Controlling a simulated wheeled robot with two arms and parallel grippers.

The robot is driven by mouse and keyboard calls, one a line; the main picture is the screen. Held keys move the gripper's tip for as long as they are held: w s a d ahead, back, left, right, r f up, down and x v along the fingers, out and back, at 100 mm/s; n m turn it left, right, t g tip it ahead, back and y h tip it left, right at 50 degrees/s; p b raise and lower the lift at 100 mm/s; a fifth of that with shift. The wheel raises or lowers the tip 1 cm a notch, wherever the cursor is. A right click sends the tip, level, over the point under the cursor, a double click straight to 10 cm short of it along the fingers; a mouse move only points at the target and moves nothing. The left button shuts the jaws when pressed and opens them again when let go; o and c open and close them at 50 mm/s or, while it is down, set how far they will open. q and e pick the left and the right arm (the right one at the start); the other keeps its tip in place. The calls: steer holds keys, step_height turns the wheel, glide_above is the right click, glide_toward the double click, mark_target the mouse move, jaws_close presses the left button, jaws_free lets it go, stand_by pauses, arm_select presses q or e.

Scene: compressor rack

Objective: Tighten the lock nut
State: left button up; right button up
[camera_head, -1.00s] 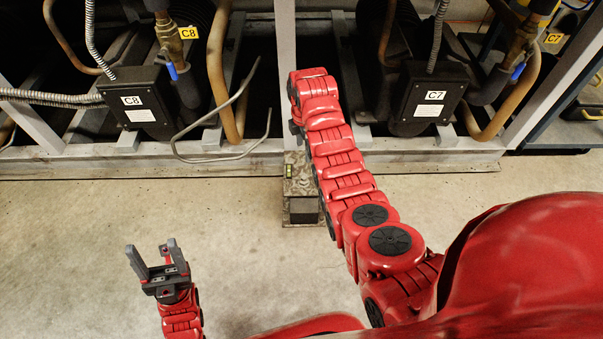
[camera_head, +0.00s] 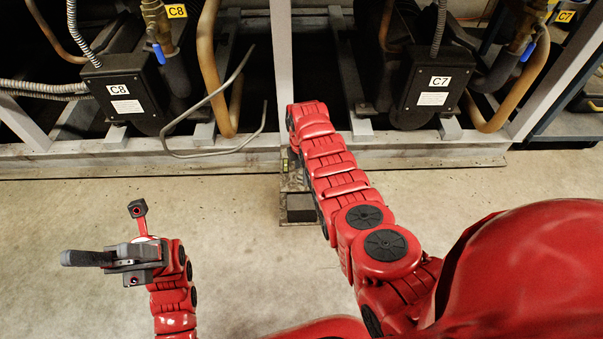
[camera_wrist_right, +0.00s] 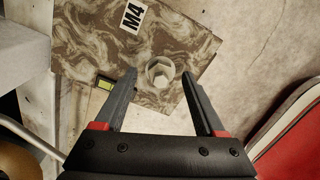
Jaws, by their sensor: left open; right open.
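The lock nut (camera_wrist_right: 160,72) shows in the right wrist view as a pale hexagonal piece on a brown marbled block (camera_wrist_right: 85,40) labelled M4. My right gripper (camera_wrist_right: 157,76) is open, with one finger at each side of the nut in the picture. I cannot tell how far above it the fingertips are. In the head view the block (camera_head: 287,180) is on the floor before the rack, partly covered by my right arm, which hides the right gripper and the nut. My left gripper (camera_head: 72,258) is open and empty, seen edge-on, over bare floor at the left.
The rack's base rail (camera_head: 200,160) runs behind the block. A C8 box (camera_head: 124,95) and a C7 box (camera_head: 435,90) are mounted on it, and a bent metal tube (camera_head: 225,150) juts out near the block. The floor at left is clear.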

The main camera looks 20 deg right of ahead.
steer(key=shift+f, duration=0.3)
jaws_close()
stand_by(0.4)
